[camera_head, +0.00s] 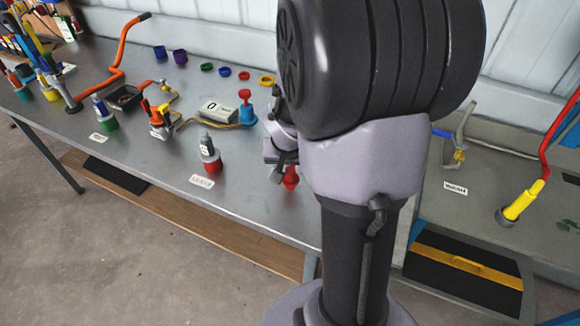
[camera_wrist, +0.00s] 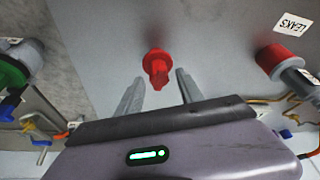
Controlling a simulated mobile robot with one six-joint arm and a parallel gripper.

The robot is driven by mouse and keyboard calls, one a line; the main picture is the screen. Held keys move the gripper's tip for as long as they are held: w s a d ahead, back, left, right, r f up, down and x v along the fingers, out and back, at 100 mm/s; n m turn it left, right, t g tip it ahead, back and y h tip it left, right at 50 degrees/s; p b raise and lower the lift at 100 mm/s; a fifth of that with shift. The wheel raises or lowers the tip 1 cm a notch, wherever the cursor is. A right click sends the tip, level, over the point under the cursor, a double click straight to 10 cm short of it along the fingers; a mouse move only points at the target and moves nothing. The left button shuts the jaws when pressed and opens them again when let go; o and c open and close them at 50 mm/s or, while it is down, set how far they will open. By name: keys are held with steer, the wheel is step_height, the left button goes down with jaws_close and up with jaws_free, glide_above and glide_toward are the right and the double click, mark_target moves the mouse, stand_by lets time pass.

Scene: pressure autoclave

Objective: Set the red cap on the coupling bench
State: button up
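The red cap (camera_head: 290,178) is on the metal bench (camera_head: 240,215) near its front edge, below my gripper in the head view. In the wrist view the red cap (camera_wrist: 157,62) has a wide collar and a narrower knob facing the camera. My gripper's two grey fingers (camera_wrist: 158,88) are apart, one on each side of the cap's knob, with a visible gap to each side. The cap lies at or just past the fingertips; contact with the bench is not clear. In the head view my arm hides most of the gripper.
A grey bottle with a red base (camera_head: 209,158) stands left of the cap by a label (camera_head: 202,181) reading LEAKS. A grey gauge box (camera_head: 217,109) and coloured rings lie behind. A second bench (camera_head: 475,165) is at right. Bare bench surrounds the cap.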

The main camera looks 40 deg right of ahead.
steer(key=shift+r, duration=0.1)
steer(key=p+v, duration=0.6)
steer(key=v, duration=0.6)
steer(key=s+a+r+n+t+y, duration=0.1)
steer(key=s+a+r, duration=0.3)
steer(key=a, duration=0.8)
steer(key=s+a+r+n+t+y+b, duration=0.1)
steer(key=s+a+r+n+y, duration=0.2)
steer(key=a, duration=0.9)
steer(key=shift+s+r+n+t+y, duration=0.45)
steer(key=shift+s+r, duration=0.4)
steer(key=shift+s, duration=0.3)
